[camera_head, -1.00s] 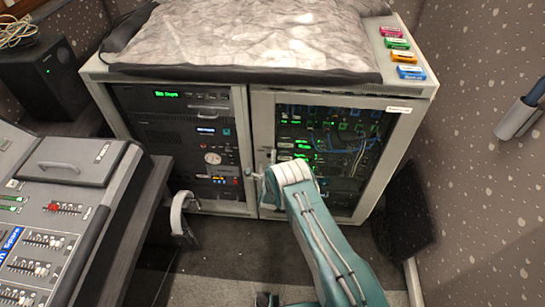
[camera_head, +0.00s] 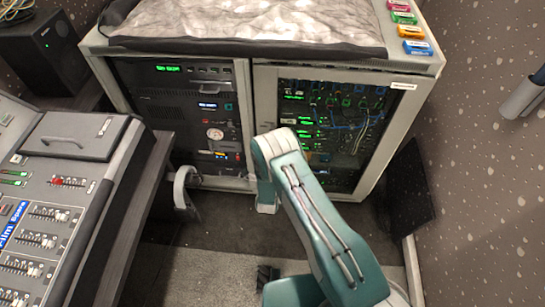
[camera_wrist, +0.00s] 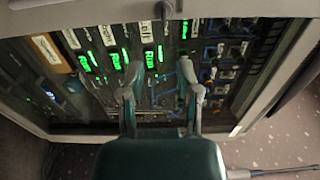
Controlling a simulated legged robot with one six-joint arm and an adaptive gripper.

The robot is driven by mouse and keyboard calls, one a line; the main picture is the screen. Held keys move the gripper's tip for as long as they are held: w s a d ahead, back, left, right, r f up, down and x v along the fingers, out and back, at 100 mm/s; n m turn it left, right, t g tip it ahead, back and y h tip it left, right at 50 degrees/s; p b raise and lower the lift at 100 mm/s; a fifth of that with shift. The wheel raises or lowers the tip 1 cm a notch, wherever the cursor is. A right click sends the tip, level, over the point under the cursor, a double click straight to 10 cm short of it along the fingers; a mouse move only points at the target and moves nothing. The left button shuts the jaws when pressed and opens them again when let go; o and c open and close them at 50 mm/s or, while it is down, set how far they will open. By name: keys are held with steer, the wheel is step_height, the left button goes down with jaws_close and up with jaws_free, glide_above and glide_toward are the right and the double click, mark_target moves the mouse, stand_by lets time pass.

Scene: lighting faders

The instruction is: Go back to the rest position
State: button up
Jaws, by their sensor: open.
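My gripper (camera_wrist: 160,88) is open and empty in the wrist view, with its two grey fingers apart. It faces the rack cabinet, whose green-lit modules (camera_wrist: 115,62) lie beyond the fingertips. I see no contact between the fingers and the rack. In the head view my teal and white arm reaches up from the lower right in front of the cabinet (camera_head: 246,110). The gripper itself cannot be made out there. The arm hides part of the cabinet's right bay and lower edge.
A mixing desk (camera_head: 75,150) with faders stands at the left, and a black speaker (camera_head: 42,55) behind it. A grey padded cover (camera_head: 250,25) and several coloured blocks (camera_head: 408,32) lie on the cabinet top. A speckled wall (camera_head: 480,150) bounds the right.

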steer(key=shift+s, duration=0.4)
steer(key=w+d+r+n+g+y, duration=0.1)
steer(key=w+d+r+n+g, duration=0.15)
steer(key=r, duration=1.05)
steer(key=w+d+r+n+g+y, duration=0.15)
steer(key=w+r+n, duration=0.25)
steer(key=r, duration=0.9)
steer(key=s+d+r+n+g, duration=0.2)
steer(key=s+r, duration=0.3)
steer(key=r, duration=0.1)
steer(key=s+d+r+n+g, duration=0.1)
steer(key=s+d+r+n, duration=0.2)
steer(key=s+r, duration=0.3)
steer(key=s+d+r+n+g, duration=0.1)
steer(key=s+d+r+n, duration=0.1)
steer(key=s, duration=0.7)
steer(key=s+d+r+n+g+h, duration=0.1)
steer(key=s+d, duration=0.3)
steer(key=s, duration=0.6)
steer(key=s+d+r+n+g+h, duration=0.1)
steer(key=s+d+r+n+g, duration=0.2)
steer(key=s, duration=0.6)
steer(key=shift+s+d+r+n, duration=0.4)
steer(key=shift+d+r+n, duration=0.15)
steer(key=shift+d+r, duration=0.05)
